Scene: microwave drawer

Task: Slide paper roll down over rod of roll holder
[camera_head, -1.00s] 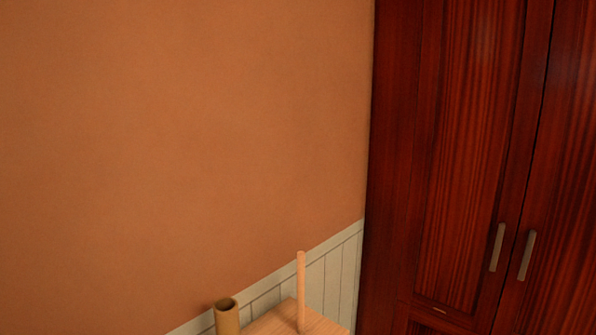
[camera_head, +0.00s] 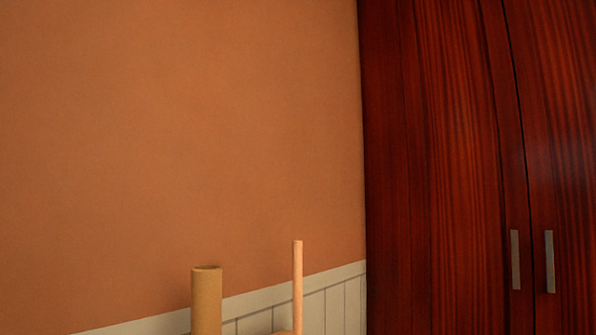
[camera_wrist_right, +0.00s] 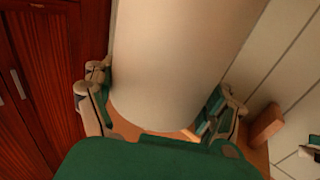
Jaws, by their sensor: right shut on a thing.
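The large pale paper roll (camera_wrist_right: 175,55) fills the middle of the right wrist view. My right gripper (camera_wrist_right: 160,92) is shut on it, with a finger on each side. In the head view a brown tube (camera_head: 207,302) with an open top stands upright at the bottom, left of the slim wooden rod (camera_head: 297,280) of the roll holder. The tube and rod are apart, and the rod's top is a little higher in the picture. I cannot tell whether the tube is the roll's core. The holder's base is mostly cut off. My left gripper is not in view.
A dark red wooden cabinet (camera_head: 440,170) with two metal handles stands at the right. An orange wall (camera_head: 180,130) with pale panelling (camera_head: 340,300) is behind. In the right wrist view a short wooden piece (camera_wrist_right: 266,125) lies right of the gripper.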

